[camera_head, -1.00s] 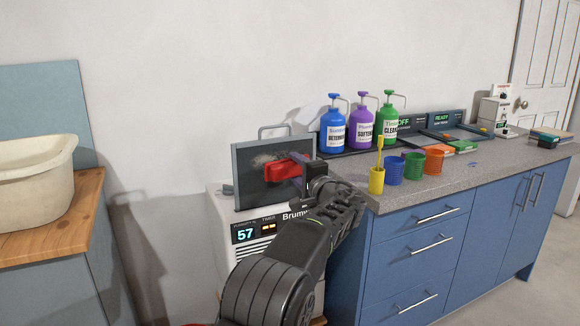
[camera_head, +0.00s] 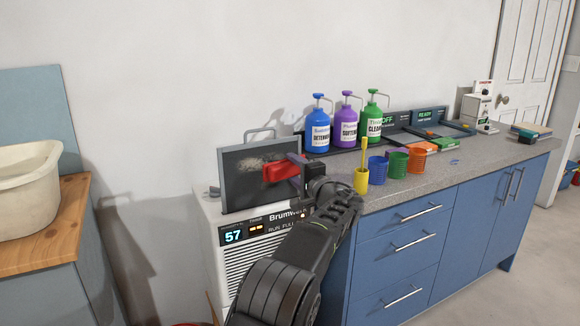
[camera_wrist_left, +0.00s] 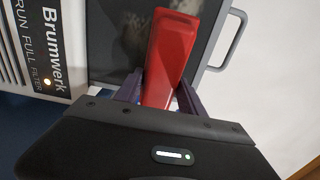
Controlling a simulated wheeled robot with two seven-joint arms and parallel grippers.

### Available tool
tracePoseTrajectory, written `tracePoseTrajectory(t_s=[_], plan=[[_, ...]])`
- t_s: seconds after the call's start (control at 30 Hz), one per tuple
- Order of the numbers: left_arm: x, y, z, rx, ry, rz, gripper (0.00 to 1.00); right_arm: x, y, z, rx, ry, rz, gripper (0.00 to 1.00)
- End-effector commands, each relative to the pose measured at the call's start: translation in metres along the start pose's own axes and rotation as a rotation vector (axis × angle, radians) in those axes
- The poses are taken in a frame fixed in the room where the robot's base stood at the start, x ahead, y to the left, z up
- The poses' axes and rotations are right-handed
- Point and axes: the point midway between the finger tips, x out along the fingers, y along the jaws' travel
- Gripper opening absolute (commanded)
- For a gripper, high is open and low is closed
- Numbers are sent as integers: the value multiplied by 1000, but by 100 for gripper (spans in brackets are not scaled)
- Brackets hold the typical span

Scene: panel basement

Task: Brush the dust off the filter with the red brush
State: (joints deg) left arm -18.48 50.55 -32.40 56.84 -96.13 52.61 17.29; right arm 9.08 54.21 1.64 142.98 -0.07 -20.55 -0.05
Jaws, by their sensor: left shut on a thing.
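The filter (camera_head: 236,192) is a dark panel with a grey frame and a top handle, standing upright on the white Brumwerk unit (camera_head: 262,238). A pale dust patch (camera_head: 250,164) shows on its upper middle. My left gripper (camera_head: 301,172) is shut on the red brush (camera_head: 281,171) and holds it in front of the filter, just below and right of the dust. In the left wrist view the red brush (camera_wrist_left: 170,52) sits between the fingers, over the dark filter face (camera_wrist_left: 108,45). Whether bristles touch the filter cannot be told. My right gripper is not in view.
A blue cabinet with a grey counter (camera_head: 440,178) stands to the right. It bears a yellow cup (camera_head: 361,181), blue, green and orange cups, and three pump bottles (camera_head: 346,122). A pale basin (camera_head: 25,190) stands on a wooden top at left.

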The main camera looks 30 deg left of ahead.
Motion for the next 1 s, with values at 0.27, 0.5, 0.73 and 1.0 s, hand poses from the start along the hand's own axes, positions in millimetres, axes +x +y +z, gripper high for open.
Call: tracePoseTrajectory(t_s=[0.27, 0.5, 0.73, 1.0], plan=[[-4, 0, -5, -2, 13, -1, 0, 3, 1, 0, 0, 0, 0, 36], [-23, 4, -4, -4, 13, -1, 0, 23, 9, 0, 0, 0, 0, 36], [-48, 3, -3, -3, 10, -2, 0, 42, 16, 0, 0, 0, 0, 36], [-61, 0, -1, -1, 6, -2, 0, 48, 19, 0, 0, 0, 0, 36]])
